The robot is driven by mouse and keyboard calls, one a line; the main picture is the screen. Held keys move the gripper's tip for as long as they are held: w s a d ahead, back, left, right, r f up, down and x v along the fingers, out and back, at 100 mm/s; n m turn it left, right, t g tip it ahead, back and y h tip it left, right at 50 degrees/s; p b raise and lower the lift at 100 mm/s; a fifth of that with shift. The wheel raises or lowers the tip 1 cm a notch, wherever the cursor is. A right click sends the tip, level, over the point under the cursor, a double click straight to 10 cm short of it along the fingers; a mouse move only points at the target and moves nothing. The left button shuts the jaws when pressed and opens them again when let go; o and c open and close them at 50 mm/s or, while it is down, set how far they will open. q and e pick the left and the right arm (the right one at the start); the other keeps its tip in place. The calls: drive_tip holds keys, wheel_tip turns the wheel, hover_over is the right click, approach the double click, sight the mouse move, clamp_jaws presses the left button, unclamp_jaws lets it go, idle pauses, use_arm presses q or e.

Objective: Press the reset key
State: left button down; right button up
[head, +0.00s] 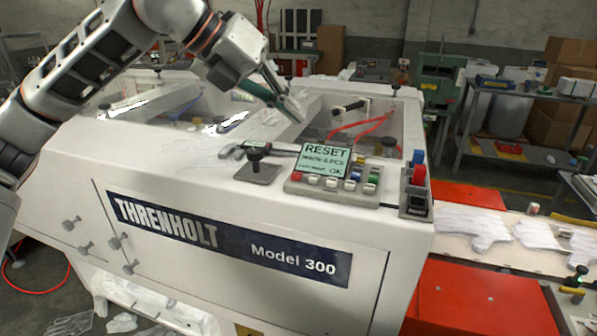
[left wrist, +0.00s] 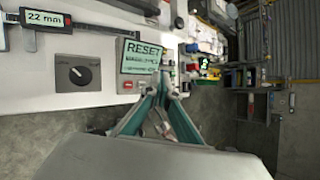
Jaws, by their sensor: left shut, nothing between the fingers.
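The control panel (head: 330,192) sits on the front top of the white machine. Its screen (head: 325,160) reads RESET at the top and OK at the lower right. Red, white, blue and green keys line the panel below and right of the screen; I cannot read which one is the reset key. My left gripper (head: 294,112) is shut and empty, above and behind the panel, apart from it. My right gripper is out of view.
A black knob on a grey plate (head: 258,172) stands left of the panel. A red and blue switch box (head: 417,185) stands to its right. Behind is an open well with red hoses (head: 360,128). White gloves (head: 475,225) lie on a belt at right.

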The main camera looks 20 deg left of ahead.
use_arm(q)
drive_tip(key=b, duration=0.3)
hover_over(293, 174)
wheel_tip(293, 174, down, 5)
drive_tip(key=shift+w+r, duration=0.1)
drive_tip(key=shift+r, duration=0.05)
wheel_tip(293, 174, down, 4)
drive_tip(key=b, duration=0.3)
drive_tip(key=shift+r, duration=0.1)
drive_tip(key=shift+f, duration=0.2)
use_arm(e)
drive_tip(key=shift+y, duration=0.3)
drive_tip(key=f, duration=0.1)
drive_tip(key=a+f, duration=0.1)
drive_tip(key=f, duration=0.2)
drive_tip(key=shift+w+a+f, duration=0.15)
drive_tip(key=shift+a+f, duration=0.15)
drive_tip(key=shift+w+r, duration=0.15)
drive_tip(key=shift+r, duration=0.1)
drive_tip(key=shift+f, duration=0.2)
use_arm(q)
drive_tip(key=shift+f, duration=0.1)
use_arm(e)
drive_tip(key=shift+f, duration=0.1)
